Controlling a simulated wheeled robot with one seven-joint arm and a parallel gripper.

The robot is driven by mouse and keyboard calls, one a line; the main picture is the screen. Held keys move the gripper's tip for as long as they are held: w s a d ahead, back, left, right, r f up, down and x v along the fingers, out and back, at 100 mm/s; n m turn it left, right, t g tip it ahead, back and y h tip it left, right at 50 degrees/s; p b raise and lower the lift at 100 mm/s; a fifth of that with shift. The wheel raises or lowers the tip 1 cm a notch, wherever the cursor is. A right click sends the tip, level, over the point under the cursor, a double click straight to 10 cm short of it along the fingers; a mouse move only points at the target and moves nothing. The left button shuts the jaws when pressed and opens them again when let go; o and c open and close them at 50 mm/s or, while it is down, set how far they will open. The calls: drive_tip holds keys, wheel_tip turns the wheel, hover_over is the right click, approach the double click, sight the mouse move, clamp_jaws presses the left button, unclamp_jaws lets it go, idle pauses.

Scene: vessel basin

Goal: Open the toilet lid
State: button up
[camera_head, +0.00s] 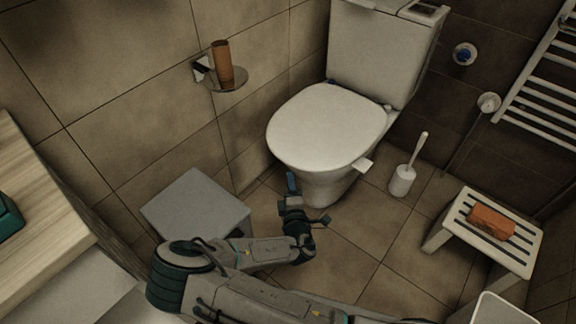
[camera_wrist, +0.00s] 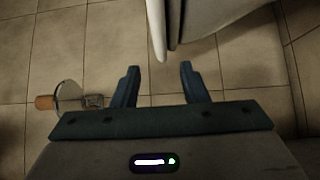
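The white toilet (camera_head: 322,190) stands against the back wall with its lid (camera_head: 328,125) down over the bowl. My gripper (camera_head: 292,182) is just in front of the toilet's left front, close below the lid's front edge in the picture. In the wrist view my gripper (camera_wrist: 158,80) has its two dark fingers spread apart with nothing between them. The white edge of the toilet lid or seat (camera_wrist: 157,30) shows beyond the fingers at the top, apart from them as far as I can tell.
A grey stool (camera_head: 195,212) stands left of my arm. A toilet brush (camera_head: 402,180) stands right of the toilet. A slatted stool (camera_head: 515,250) bears an orange-brown block (camera_head: 491,222).

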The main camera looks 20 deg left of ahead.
sight(288, 163)
drive_tip(key=b+x, duration=0.1)
drive_tip(key=x, duration=0.7)
drive_tip(key=shift+w+a+b, duration=0.15)
drive_tip(key=shift+w+b, duration=0.1)
drive_tip(key=shift+b, duration=0.05)
clamp_jaws()
